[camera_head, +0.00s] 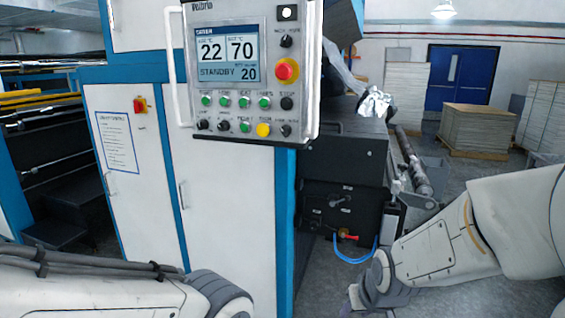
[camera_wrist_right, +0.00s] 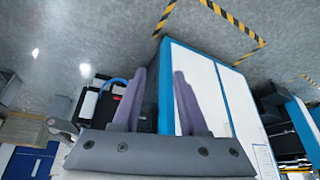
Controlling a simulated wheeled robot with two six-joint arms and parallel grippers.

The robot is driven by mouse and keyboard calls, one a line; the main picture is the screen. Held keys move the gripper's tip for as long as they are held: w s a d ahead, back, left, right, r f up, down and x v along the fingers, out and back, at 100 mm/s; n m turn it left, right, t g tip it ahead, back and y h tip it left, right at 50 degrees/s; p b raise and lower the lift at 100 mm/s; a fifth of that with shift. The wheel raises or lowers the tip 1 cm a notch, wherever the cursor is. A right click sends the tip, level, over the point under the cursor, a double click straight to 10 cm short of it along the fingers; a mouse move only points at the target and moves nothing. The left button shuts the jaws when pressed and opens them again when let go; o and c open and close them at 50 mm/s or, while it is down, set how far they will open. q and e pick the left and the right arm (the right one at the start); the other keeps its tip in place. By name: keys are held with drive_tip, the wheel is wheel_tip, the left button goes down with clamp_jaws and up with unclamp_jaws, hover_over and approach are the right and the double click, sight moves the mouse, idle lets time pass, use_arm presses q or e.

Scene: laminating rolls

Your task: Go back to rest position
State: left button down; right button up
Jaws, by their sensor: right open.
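My right arm comes in from the right in the head view, bent downward in front of the machine. Its gripper (camera_head: 354,302) is low near the bottom edge and only partly visible there. In the right wrist view the two purple-grey fingers of my right gripper (camera_wrist_right: 160,72) stand apart with nothing between them. The white and blue machine cabinet (camera_wrist_right: 203,85) shows beyond them. My left arm lies along the lower left of the head view. Its gripper is outside the picture.
The control panel (camera_head: 240,75) reads STANDBY, 22 and 70. A dark machine unit (camera_head: 345,150) with a metal roller (camera_head: 413,165) stands right of the cabinet. A stacked pallet (camera_head: 477,128) and blue doors (camera_head: 460,78) are far back. Open floor lies between.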

drive_tip(key=s+d+f+g, duration=0.3)
drive_tip(key=s, duration=0.4)
drive_tip(key=s+a+r+n+g, duration=0.1)
drive_tip(key=s+a+r+n, duration=0.2)
drive_tip(key=s+a, duration=0.3)
drive_tip(key=s+a+r+n+g, duration=0.1)
drive_tip(key=s+a+r+n, duration=0.1)
drive_tip(key=s+a, duration=0.5)
drive_tip(key=shift+s+a+r+n, duration=0.2)
drive_tip(key=shift+r+n, duration=0.2)
drive_tip(key=shift+n, duration=0.3)
